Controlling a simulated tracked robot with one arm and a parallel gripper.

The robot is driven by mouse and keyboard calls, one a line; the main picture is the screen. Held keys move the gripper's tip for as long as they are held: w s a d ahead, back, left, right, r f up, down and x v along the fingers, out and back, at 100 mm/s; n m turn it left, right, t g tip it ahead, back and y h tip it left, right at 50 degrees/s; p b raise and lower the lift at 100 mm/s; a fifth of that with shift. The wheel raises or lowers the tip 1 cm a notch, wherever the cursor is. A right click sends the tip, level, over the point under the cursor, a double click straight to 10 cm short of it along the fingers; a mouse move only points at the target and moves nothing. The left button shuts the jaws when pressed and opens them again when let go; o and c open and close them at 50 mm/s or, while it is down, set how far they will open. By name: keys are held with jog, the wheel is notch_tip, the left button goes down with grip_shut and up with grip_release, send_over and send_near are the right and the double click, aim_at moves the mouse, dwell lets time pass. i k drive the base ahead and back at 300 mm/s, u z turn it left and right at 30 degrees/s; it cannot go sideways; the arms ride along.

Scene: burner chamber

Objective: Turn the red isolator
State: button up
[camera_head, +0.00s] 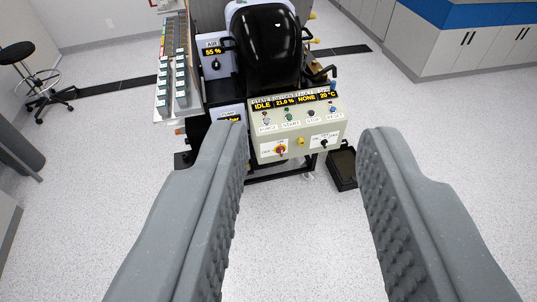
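The red isolator (280,150) is a small red knob on a yellow base. It sits at the lower left of the cream control panel (257,128) on the front of the burner rig. My gripper (306,135) is open and empty, with its two grey fingers wide apart in the foreground. The panel shows between the fingertips and beyond them, apart from them. The left finger is close to the panel's left edge in the picture. The knob's exact angle is too small to tell.
Above the isolator are several push buttons and a display reading IDLE. A black selector (324,143) is to the right. A black tray (343,168) lies on the floor at right. A stool (36,80) stands far left. The floor in front is clear.

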aim_at(280, 150)
jog(key=u, duration=0.1)
jog(key=i, duration=1)
jog(key=z, duration=0.1)
